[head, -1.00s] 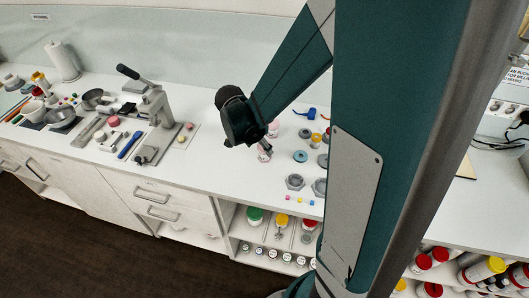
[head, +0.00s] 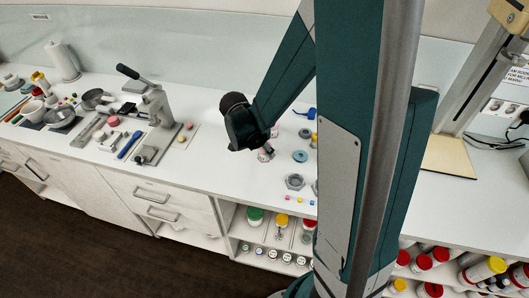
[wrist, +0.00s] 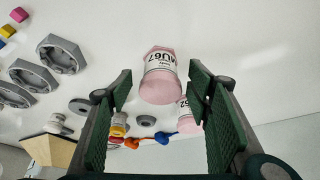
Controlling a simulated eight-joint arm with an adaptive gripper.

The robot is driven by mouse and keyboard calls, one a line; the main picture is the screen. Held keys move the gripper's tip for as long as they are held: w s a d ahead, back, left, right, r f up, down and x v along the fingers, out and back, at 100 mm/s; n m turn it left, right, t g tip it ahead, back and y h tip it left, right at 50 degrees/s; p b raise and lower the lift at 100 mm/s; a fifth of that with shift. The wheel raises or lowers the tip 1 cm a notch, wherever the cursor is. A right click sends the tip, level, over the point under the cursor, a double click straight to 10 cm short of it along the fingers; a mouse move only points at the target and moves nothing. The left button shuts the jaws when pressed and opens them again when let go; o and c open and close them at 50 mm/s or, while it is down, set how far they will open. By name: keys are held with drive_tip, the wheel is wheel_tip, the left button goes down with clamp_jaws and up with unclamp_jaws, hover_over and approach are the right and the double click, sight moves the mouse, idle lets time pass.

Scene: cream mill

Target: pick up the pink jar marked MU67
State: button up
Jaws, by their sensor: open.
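The pink jar marked MU67 (wrist: 160,82) stands on the white counter in the wrist view, its label readable. My gripper (wrist: 163,88) is open, with one green-padded finger on each side of the jar and gaps showing between pads and jar. In the head view the jar (head: 265,155) shows only partly, just below my gripper (head: 267,150), which hides the rest. A second pink jar (wrist: 188,115), its label ending in 2, stands behind it near the right finger in the wrist view.
Grey hexagonal parts (wrist: 62,54) and small coloured cubes (wrist: 18,14) lie to the left in the wrist view. A small yellow-and-white jar (wrist: 118,124) and a grey ring (wrist: 145,121) lie beyond. A lever press (head: 155,105) stands left in the head view.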

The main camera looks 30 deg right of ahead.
drive_tip(key=shift+x, duration=1.65)
drive_tip(key=shift+w, duration=0.1)
drive_tip(key=c, duration=1)
drive_tip(key=shift+r, duration=0.1)
drive_tip(key=shift+r+p, duration=0.35)
drive_tip(key=shift+r, duration=4.55)
